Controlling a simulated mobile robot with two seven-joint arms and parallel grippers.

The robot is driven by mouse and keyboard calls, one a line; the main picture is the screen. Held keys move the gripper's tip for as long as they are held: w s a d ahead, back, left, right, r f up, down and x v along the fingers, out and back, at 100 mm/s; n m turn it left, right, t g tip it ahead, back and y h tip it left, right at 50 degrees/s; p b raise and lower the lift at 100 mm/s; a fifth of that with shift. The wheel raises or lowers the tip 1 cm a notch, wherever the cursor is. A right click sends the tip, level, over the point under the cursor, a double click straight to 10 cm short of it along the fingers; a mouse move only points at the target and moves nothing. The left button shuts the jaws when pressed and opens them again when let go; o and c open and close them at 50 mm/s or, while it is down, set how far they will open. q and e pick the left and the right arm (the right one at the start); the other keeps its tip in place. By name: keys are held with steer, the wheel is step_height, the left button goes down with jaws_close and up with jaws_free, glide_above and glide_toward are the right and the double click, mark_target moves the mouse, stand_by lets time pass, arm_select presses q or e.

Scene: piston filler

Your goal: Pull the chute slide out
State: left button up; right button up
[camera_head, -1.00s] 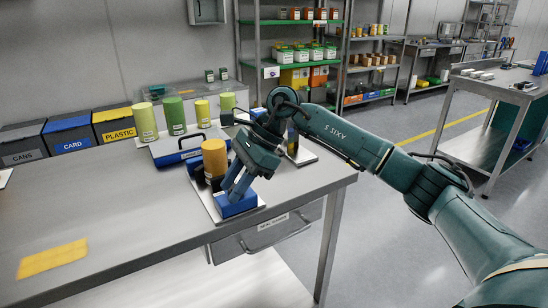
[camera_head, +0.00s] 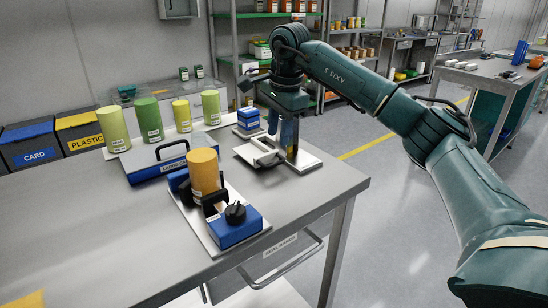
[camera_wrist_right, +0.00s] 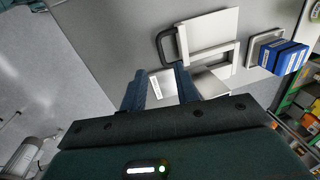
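The chute unit is a flat white plate with a light frame on it. In the wrist view a dark U-shaped handle (camera_wrist_right: 163,45) sticks out of the frame (camera_wrist_right: 208,50); I take this to be the chute slide (camera_head: 266,158). My right gripper (camera_head: 287,143) points down over the unit's right part in the head view. In the wrist view its two blue fingers (camera_wrist_right: 160,85) are apart, with a pale labelled surface showing between them. They are beside the handle and not around it. Whether they touch anything is hard to tell. My left gripper is not in view.
A blue block with a black knob (camera_head: 235,213) and an orange cylinder (camera_head: 204,171) stand on a plate nearby. A blue box (camera_head: 248,117) sits behind the unit. Green and yellow cylinders stand at the back. The table's right edge (camera_head: 350,188) is close; its left part is clear.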

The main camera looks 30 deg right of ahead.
mark_target(275, 165)
steer(key=f, duration=0.2)
steer(key=w+f, duration=0.1)
steer(key=f, duration=0.4)
steer(key=shift+w+f+b, duration=0.2)
steer(key=shift+f+b, duration=0.1)
steer(key=shift+b, duration=0.05)
steer(key=shift+c, duration=0.3)
jaws_close()
